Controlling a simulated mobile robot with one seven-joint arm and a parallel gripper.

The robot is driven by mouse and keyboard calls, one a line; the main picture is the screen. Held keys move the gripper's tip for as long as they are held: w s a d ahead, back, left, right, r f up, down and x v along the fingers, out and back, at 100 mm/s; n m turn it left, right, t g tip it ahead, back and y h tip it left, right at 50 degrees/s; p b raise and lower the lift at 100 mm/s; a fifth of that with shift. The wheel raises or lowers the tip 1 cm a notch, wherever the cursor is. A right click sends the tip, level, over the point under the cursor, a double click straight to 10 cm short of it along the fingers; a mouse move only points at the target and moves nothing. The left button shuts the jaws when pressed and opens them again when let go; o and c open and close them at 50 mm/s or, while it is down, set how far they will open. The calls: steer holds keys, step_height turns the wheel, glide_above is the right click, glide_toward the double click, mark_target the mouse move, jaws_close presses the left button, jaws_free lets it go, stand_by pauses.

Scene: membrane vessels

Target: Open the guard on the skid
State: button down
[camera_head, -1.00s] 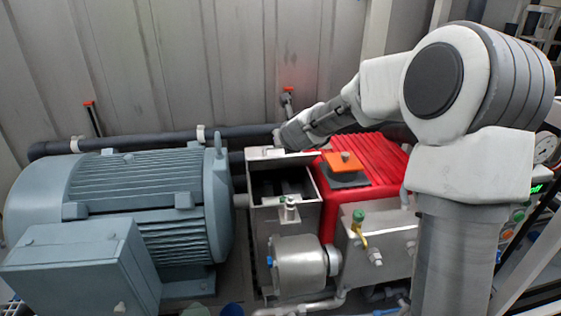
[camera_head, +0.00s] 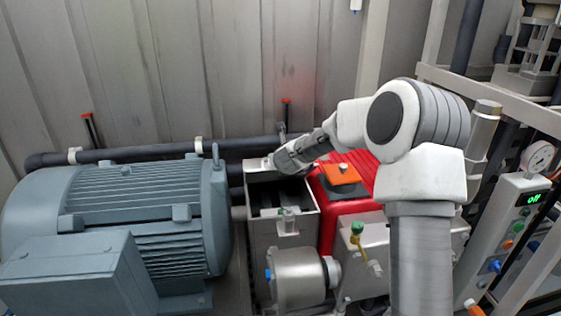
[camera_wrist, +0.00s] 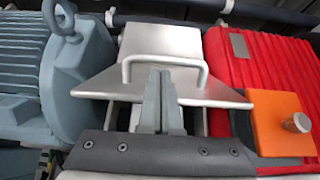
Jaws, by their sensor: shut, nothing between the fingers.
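The guard (camera_wrist: 163,40) is a bare metal cover with a bent-bar handle (camera_wrist: 165,61) in the wrist view. It sits between the blue-grey motor (camera_head: 120,215) and the red housing (camera_head: 352,212). In the head view the metal box (camera_head: 262,222) there has an open top and dark inside, and a pale edge of the guard (camera_head: 257,163) shows at its back. My gripper (camera_wrist: 161,72) is shut and empty, its fingertips at the middle of the handle. I cannot tell whether they touch it. In the head view my gripper (camera_head: 276,163) is at the box's back edge, its tips unclear.
An orange block (camera_head: 341,174) with a knob sits on the red housing, right of the guard. A lifting eye (camera_wrist: 60,18) stands on the motor at left. A dark pipe (camera_head: 120,154) runs behind. A control panel (camera_head: 510,225) and frame rails stand at right.

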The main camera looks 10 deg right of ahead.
steer(key=shift+w+f, duration=0.2)
steer(key=shift+w, duration=0.15)
steer(key=shift+r, duration=0.1)
steer(key=shift+w+r+p, duration=0.35)
steer(key=shift+w+p, duration=0.1)
steer(key=shift+p, duration=0.15)
steer(key=shift+w, duration=0.15)
steer(key=shift+w+r+p, duration=0.6)
steer(key=shift+w+p, duration=0.05)
steer(key=shift+p, duration=0.3)
steer(key=w+r+p, duration=0.1)
steer(key=w+p, duration=1)
steer(key=p, duration=0.4)
steer(key=shift+r+p, duration=0.25)
steer(key=shift+p, duration=0.15)
